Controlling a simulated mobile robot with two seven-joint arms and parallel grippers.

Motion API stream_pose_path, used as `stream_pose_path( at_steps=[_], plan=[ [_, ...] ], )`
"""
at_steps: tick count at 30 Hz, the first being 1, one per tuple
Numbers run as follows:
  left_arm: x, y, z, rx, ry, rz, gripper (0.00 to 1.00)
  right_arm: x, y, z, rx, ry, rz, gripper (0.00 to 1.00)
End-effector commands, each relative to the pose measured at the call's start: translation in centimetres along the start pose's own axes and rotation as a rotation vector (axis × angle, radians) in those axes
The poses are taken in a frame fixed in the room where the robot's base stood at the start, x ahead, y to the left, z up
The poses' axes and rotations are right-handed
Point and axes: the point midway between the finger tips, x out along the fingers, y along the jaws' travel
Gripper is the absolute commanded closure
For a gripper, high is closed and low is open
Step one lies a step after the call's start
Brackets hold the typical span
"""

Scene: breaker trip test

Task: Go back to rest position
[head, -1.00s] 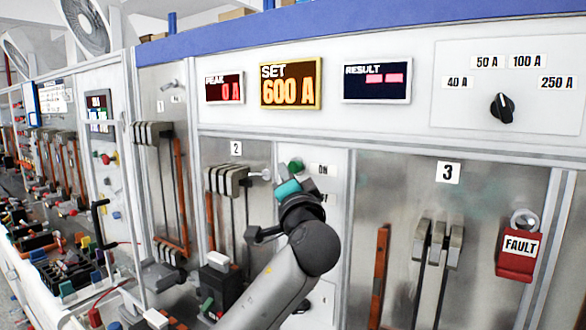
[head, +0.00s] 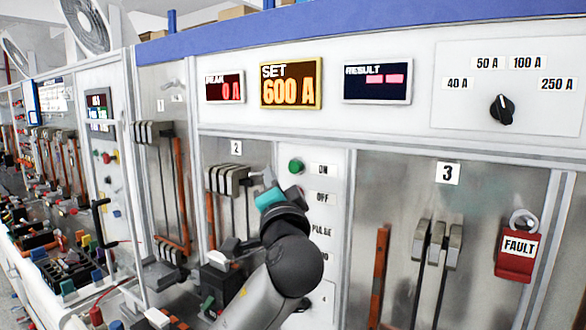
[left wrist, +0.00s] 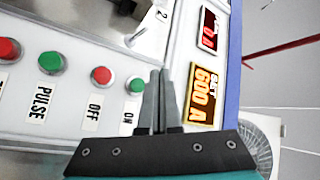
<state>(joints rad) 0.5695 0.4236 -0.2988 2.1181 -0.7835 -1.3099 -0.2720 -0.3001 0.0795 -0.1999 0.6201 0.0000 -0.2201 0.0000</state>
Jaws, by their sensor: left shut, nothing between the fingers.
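My left gripper (head: 270,183) is in front of the panel between bay 2 and the ON/OFF column in the head view. In the left wrist view its two fingers (left wrist: 158,90) are shut together with nothing between them. The green ON button (head: 296,167) is uncovered just right of and above the fingertips. It also shows in the left wrist view (left wrist: 135,85), beside the fingers and apart from the red OFF button (left wrist: 101,76). In the head view my gripper and forearm hide the other buttons of the column. My right gripper is not in view.
The SET display (head: 291,82) reads 600 A, the PEAK display (head: 225,87) 0 A, and the RESULT display (head: 377,80) shows dashes. A rotary knob (head: 502,108) is at the upper right. A red FAULT tag (head: 516,255) hangs in bay 3. Bay 2 holds a breaker (head: 220,284) low down.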

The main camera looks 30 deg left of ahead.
Motion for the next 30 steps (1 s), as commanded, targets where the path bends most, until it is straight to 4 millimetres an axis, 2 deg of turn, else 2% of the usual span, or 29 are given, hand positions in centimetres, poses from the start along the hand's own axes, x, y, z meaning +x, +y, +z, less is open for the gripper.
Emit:
stream_pose_path(
  at_steps=[11, 14, 17, 20, 24, 26, 30],
  plan=[
    [-0.1, 0.3, 0.1, -0.001, -0.001, 0.008, 1.00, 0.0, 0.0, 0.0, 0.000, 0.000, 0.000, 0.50],
    [-0.8, 2.2, 0.9, -0.009, -0.012, 0.064, 1.00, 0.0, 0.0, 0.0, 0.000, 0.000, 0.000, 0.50],
    [-2.5, 6.1, 2.8, -0.031, -0.041, 0.183, 1.00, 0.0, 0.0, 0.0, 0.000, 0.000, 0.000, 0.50],
    [-5.4, 11.0, 5.6, -0.062, -0.090, 0.345, 1.00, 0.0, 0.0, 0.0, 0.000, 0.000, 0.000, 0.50],
    [-10.8, 17.1, 9.7, -0.110, -0.185, 0.574, 1.00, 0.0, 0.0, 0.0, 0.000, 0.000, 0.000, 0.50],
    [-13.4, 19.2, 11.5, -0.129, -0.234, 0.667, 1.00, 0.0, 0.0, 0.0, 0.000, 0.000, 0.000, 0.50],
    [-20.2, 23.1, 15.6, -0.176, -0.360, 0.874, 1.00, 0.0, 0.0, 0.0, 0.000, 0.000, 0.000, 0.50]
  ],
)
